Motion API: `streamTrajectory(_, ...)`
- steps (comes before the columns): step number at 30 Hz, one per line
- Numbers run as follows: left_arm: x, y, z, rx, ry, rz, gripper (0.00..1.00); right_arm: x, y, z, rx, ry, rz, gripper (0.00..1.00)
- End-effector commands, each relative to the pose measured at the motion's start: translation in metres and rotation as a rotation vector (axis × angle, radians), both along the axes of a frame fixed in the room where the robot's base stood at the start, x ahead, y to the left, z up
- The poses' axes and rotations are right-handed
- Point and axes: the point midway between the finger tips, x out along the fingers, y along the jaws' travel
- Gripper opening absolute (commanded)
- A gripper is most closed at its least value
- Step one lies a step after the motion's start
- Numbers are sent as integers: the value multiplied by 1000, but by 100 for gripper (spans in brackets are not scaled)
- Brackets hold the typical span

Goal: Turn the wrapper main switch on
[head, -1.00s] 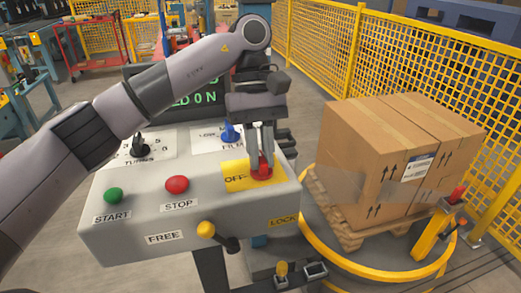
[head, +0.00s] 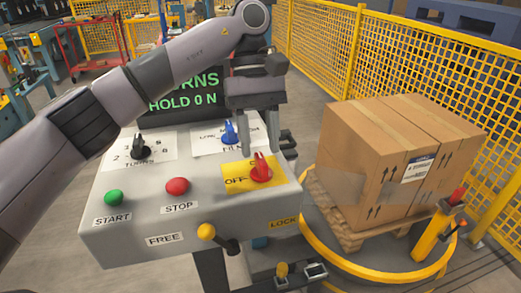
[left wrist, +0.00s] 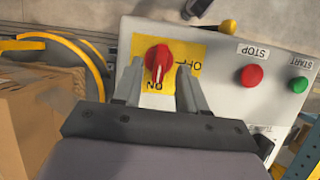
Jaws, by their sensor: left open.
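The wrapper main switch is a red rotary knob (head: 261,168) on a yellow plate (head: 238,180) at the right of the grey control panel. In the left wrist view the knob (left wrist: 159,58) shows a white mark pointing at the word ON, away from OFF. My left gripper (head: 262,146) is open and empty, just above and behind the knob in the head view. In the left wrist view its two fingers (left wrist: 157,85) stand apart on either side of the plate's ON edge, clear of the knob. My right gripper is not in view.
The panel also has a green START button (head: 113,197), a red STOP button (head: 177,186), black (head: 141,148) and blue (head: 229,132) knobs, and a yellow-tipped FREE/LOCK lever (head: 207,231). Boxes (head: 370,160) on a pallet stand right, before a yellow fence (head: 400,50).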

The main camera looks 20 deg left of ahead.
Motion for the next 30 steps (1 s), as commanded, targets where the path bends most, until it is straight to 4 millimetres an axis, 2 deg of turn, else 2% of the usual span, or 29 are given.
streamTrajectory(3, 6, 4, 19, 2, -2, 2, 42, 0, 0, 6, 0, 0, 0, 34)
streamTrajectory(9, 12, 7, 36, 3, 0, -2, 42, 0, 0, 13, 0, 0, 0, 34)
streamTrajectory(30, 13, 8, 38, 1, 2, -2, 42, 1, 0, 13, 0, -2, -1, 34)
